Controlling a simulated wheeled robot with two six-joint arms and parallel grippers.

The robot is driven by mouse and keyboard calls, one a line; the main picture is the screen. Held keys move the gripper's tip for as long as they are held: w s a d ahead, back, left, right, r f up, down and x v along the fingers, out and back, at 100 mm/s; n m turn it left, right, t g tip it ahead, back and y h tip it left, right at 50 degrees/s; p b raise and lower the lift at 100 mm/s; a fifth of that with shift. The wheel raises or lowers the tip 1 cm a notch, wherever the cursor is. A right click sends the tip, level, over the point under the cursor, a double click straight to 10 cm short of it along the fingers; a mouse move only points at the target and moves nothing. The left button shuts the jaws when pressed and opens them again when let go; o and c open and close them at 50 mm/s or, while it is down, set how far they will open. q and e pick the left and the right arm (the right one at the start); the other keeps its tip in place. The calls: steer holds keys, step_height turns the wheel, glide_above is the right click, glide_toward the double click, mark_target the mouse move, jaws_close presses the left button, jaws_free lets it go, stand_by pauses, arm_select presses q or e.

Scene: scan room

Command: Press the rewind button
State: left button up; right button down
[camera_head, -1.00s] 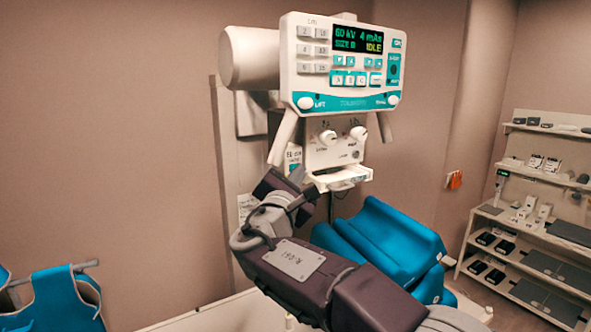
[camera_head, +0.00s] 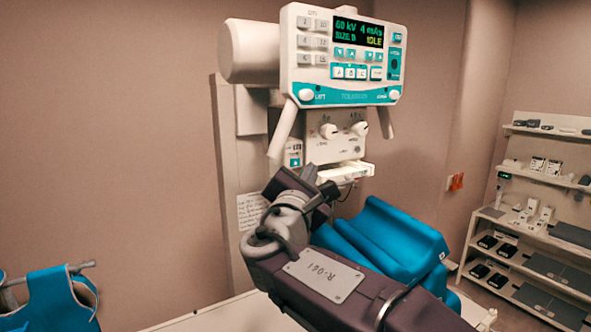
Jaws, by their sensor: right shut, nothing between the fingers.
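The control panel (camera_head: 342,97) is a white box with teal trim, high in the middle of the head view. Its dark screen (camera_head: 358,33) reads 60 kV, 4 mAs, SIZE B and IDLE. Grey keys (camera_head: 304,41) stand to the screen's left, and small teal and white buttons (camera_head: 350,72) sit below it. The lettering is too small to tell which button is rewind. My right gripper (camera_head: 308,172) is shut and empty, below the panel and in front of the lower unit's left side. Its fingertips are hard to make out. My left gripper is out of view.
Below the panel hangs a white unit with two knobs (camera_head: 328,130) and a tray (camera_head: 345,171). Blue cushions (camera_head: 385,240) lie behind my right arm. A blue apron (camera_head: 50,300) hangs at lower left, and shelves (camera_head: 540,200) stand at right. The left wall area is open.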

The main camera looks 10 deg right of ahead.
steer(key=shift+s+d+b, duration=0.2)
steer(key=shift+s, duration=0.35)
steer(key=shift+s+d+b, duration=0.15)
steer(key=shift+s, duration=0.35)
steer(key=s+d+f+m+g+y+b, duration=0.1)
steer(key=d+f+m+g, duration=0.15)
steer(key=f, duration=0.85)
steer(key=s+d+f+m+g+y+b, duration=0.15)
steer(key=f+g, duration=0.25)
steer(key=f, duration=0.7)
steer(key=s+d+f+m+g+b, duration=0.1)
steer(key=d+f+m+g+b, duration=0.15)
steer(key=f, duration=0.85)
steer(key=s+a+f+m+g+y+b, duration=0.1)
steer(key=s+a+f+m+g+y, duration=0.1)
steer(key=s+f+m, duration=0.6)
steer(key=s+a+f+m+g+y+b, duration=0.1)
steer(key=s+f+m+g+y, duration=0.3)
steer(key=s+f+m, duration=0.5)
step_height(320, 180, down, 7)
steer(key=shift+s+a+f+g+b, duration=0.1)
steer(key=shift+s+a+g+b, duration=0.25)
steer(key=shift+s+g+b, duration=0.35)
